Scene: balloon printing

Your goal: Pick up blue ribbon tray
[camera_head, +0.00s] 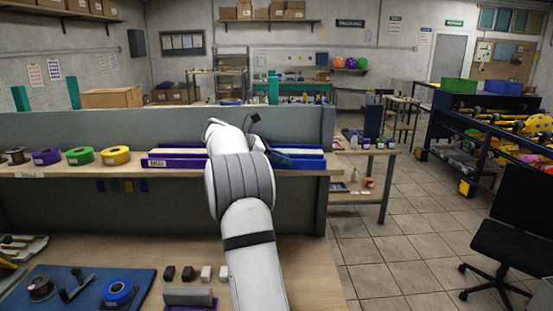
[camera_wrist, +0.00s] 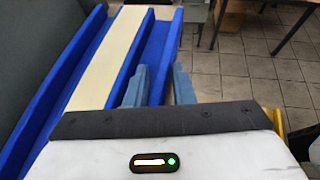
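The blue ribbon tray (camera_head: 295,162) lies on the raised shelf, right of my arm in the head view, partly hidden by it. In the wrist view its long blue walls (camera_wrist: 62,90) run away from me beside a pale strip. My gripper (camera_wrist: 159,85) shows two blue-grey fingers set apart. The left finger is over the right-hand blue channel, and the right finger is near its outer side. A blue wall appears between them; I cannot tell whether they touch it.
A purple tray (camera_head: 178,163) lies left of my arm on the shelf (camera_head: 120,169). A grey panel (camera_head: 100,125) rises behind. Open tiled floor (camera_head: 400,235) lies right, with a black chair (camera_head: 515,230).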

